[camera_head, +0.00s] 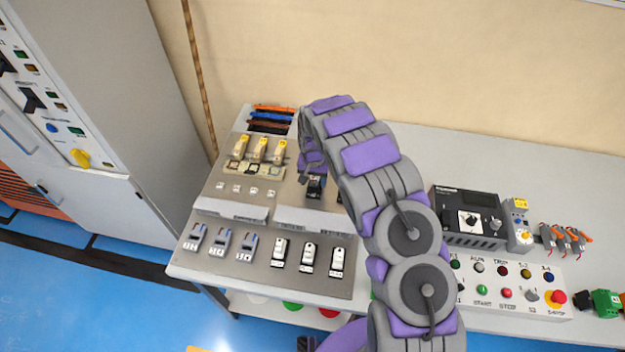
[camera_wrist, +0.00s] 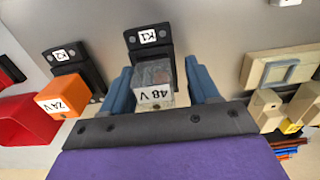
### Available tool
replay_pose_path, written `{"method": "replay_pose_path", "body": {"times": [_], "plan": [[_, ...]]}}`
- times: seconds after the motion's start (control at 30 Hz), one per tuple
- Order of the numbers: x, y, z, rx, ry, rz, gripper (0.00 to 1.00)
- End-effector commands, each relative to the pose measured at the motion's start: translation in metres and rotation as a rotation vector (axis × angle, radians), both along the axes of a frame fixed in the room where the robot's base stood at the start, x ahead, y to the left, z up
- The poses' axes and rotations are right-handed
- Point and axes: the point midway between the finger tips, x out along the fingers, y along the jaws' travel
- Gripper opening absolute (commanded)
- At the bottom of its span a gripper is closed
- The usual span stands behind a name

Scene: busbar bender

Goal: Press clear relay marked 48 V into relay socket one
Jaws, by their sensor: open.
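The clear relay marked 48 V (camera_wrist: 153,84) is in the wrist view, seated in or right against the black socket labelled K1 (camera_wrist: 165,48); I cannot tell whether it is fully down. My gripper (camera_wrist: 162,88) is open, with one blue finger on each side of the relay, close to it. An orange relay marked 24 V (camera_wrist: 63,98) stands at the neighbouring black socket labelled K2 (camera_wrist: 88,73). In the head view my gripper (camera_head: 312,165) is over the panel's upper level, beside a dark socket (camera_head: 316,187); its fingertips and the clear relay are mostly hidden.
In the head view, yellow-topped modules (camera_head: 260,148), white switches (camera_head: 308,257) and a black control unit (camera_head: 465,217) surround my arm.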

Motion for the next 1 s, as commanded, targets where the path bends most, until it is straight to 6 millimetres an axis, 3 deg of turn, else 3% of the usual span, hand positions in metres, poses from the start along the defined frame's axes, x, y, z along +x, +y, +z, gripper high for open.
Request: {"method": "replay_pose_path", "body": {"times": [0.67,0.87,1.0], "plan": [[-0.005,-0.010,-0.005,-0.004,0.019,-0.004,0.72],[-0.004,-0.007,0.015,-0.003,0.013,-0.003,0.72],[-0.002,-0.002,0.041,-0.004,0.003,-0.002,0.72]]}}
